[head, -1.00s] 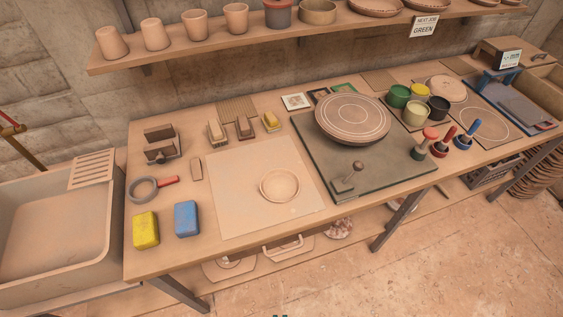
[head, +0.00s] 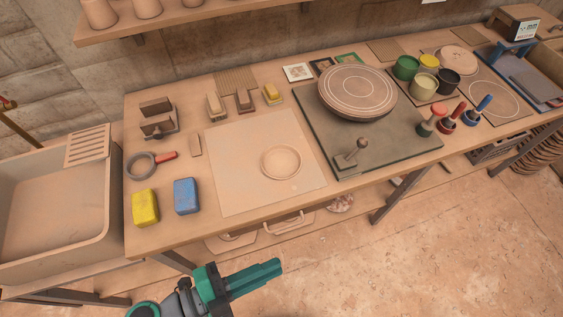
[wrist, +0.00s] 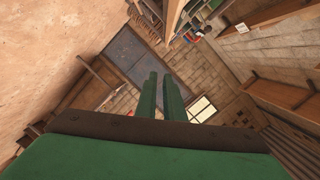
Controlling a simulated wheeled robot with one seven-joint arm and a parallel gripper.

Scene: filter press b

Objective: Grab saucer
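The saucer (head: 281,162) is a small, shallow, round clay dish. It lies upright on the pale square board (head: 232,177) at the front of the workbench, in the head view. Nothing covers it. My gripper (head: 270,274), green and dark, is at the bottom of the head view, in front of the bench edge and well apart from the saucer. Its two green fingers (wrist: 160,92) lie close together with nothing between them. The saucer is not in the wrist view.
A yellow sponge (head: 145,207) and a blue sponge (head: 187,196) lie left of the board. Right of it are a dark mat (head: 410,143) with a banding wheel (head: 343,92) and a knobbed tool (head: 352,158). A sink (head: 55,225) stands at the left. A shelf (head: 115,32) hangs above.

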